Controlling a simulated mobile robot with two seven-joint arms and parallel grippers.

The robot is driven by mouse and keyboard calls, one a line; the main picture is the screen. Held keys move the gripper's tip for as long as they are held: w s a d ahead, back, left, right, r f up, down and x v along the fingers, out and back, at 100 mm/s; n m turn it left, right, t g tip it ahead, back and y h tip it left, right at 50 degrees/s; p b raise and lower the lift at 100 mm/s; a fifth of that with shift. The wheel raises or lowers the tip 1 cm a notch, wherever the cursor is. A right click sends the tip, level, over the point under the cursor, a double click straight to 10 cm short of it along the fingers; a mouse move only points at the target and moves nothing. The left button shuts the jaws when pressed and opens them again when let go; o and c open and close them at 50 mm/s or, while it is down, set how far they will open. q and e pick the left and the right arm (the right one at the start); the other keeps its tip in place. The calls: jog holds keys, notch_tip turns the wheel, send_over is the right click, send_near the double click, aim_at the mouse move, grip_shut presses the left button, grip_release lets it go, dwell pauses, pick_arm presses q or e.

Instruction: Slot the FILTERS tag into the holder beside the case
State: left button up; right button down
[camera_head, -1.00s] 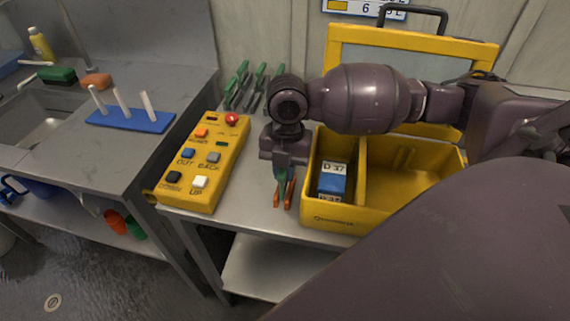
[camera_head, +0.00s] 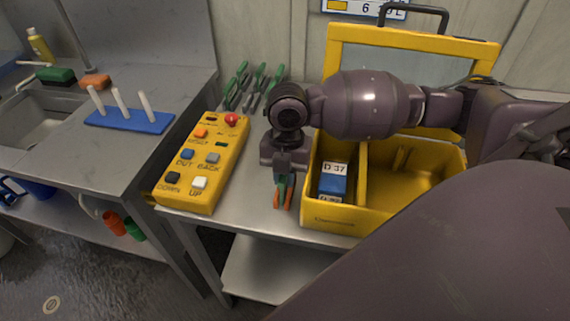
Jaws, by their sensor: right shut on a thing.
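The yellow case (camera_head: 333,222) stands open on the bench, its windowed lid (camera_head: 440,42) raised at the back. My right gripper (camera_head: 282,195) points down just left of the case, over the bench near its front edge. It is shut on a narrow green piece (camera_head: 282,188) between orange-tipped fingers. No lettering shows on that piece, so I cannot tell whether it is the FILTERS tag. I cannot make out the holder; my right arm hides part of the bench beside the case. My left gripper is not in view.
A blue box (camera_head: 333,183) labelled D 37 lies in the case's left compartment; the right one looks empty. A yellow button panel (camera_head: 207,165) stands left of my gripper. Green-handled tools (camera_head: 240,82) lie behind. A blue pegged rack (camera_head: 130,121) is on the left counter.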

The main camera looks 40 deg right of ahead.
jog(key=c, duration=1)
grip_release()
jog(key=shift+o, duration=0.4)
jog(key=o, duration=0.3)
